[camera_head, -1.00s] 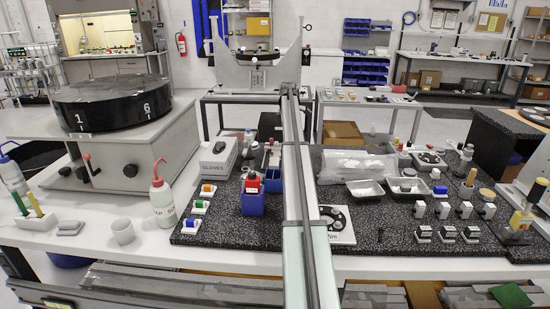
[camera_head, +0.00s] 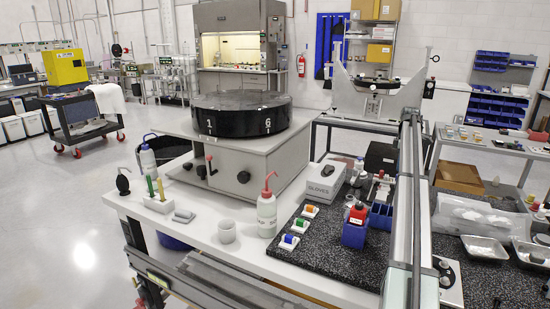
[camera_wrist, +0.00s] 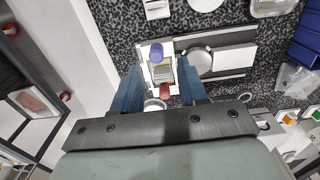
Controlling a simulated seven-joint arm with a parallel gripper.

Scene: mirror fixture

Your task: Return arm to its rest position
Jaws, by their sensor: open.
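My gripper (camera_wrist: 158,68) shows only in the wrist view. Its two blue fingers are apart and nothing is clearly gripped. Beyond and between the fingers is a small fixture with a blue cylinder (camera_wrist: 156,53) and a red cylinder (camera_wrist: 164,93). A round metal disc (camera_wrist: 197,62) on a pale plate is just right of the fingers. The gap between the fingertips and these things cannot be told. In the head view my gripper is not in view, so its place over the bench is not shown there.
A black drum (camera_head: 240,114) is behind. Open floor (camera_head: 60,215) lies left.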

